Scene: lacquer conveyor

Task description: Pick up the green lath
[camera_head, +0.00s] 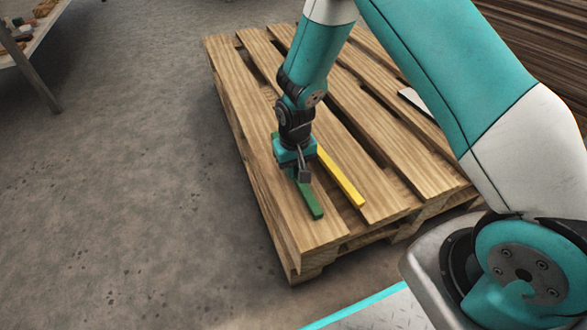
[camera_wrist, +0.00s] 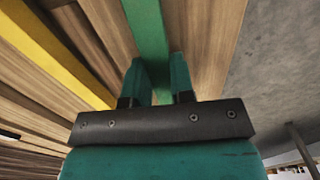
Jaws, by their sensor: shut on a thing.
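The green lath (camera_head: 309,198) lies lengthwise over the left boards of a wooden pallet (camera_head: 262,120), near its front left. My gripper (camera_head: 304,175) points down over the lath's middle and is shut on it, hiding part of it. In the wrist view the green lath (camera_wrist: 148,35) runs up from between the two fingers of my gripper (camera_wrist: 160,85). I cannot tell whether the lath is clear of the boards.
A yellow lath (camera_head: 342,178) lies close to the right of the green one; it also shows in the wrist view (camera_wrist: 50,55). A light flat piece (camera_head: 414,101) lies further right, partly behind my arm. A table (camera_head: 40,35) stands at the upper left. The floor left of the pallet is clear.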

